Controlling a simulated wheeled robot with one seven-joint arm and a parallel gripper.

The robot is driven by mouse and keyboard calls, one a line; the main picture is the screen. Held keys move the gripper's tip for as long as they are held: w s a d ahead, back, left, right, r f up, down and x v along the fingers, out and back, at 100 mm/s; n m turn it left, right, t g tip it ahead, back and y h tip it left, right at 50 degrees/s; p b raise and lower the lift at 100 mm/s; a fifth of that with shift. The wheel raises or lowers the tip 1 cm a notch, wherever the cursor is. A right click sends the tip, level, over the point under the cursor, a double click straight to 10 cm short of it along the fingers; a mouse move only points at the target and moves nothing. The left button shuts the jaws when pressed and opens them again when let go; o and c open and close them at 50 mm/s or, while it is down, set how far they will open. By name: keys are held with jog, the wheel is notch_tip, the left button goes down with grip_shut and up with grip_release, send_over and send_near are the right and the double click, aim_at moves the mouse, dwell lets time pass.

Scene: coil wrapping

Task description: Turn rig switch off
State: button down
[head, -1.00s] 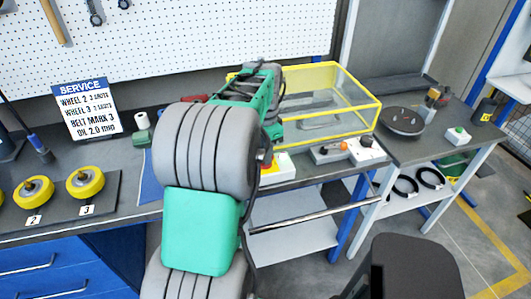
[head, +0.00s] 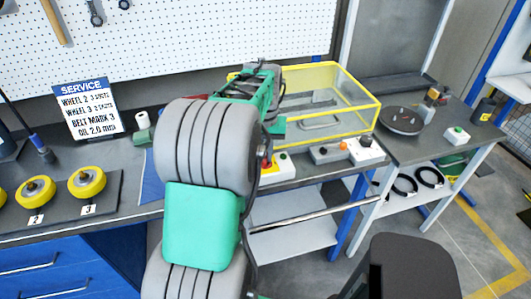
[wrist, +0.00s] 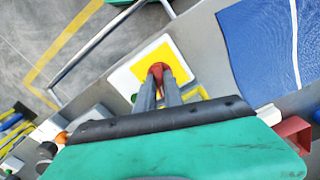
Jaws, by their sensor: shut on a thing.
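The rig switch is a white box (wrist: 122,77) with a yellow top plate (wrist: 178,62) and a red knob (wrist: 157,68), seen in the wrist view. My gripper (wrist: 159,82) has both fingers down at the red knob, closed on it. A small green spot shows on the box's left side. In the head view the white box (head: 284,172) stands at the bench's front edge, partly hidden by my arm. The gripper tips are hidden there behind my arm, so which way the knob is turned cannot be told.
A yellow-framed clear guard (head: 345,100) stands behind the switch. A grey box with an orange knob (head: 343,146) and a white box (head: 364,153) stand to its right. Yellow wheels (head: 87,183) lie at left. A blue mat (wrist: 262,50) lies beside the switch.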

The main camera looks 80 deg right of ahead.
aim_at(266, 156)
jog(key=n, duration=0.4)
jog(key=shift+n, duration=0.3)
dwell(0.4)
jog(key=c, duration=1.5)
grip_release()
jog(key=shift+o, duration=0.2)
notch_tip(266, 156, up, 8)
jog(key=shift+f+b, duration=0.1)
jog(key=shift+b, duration=0.2)
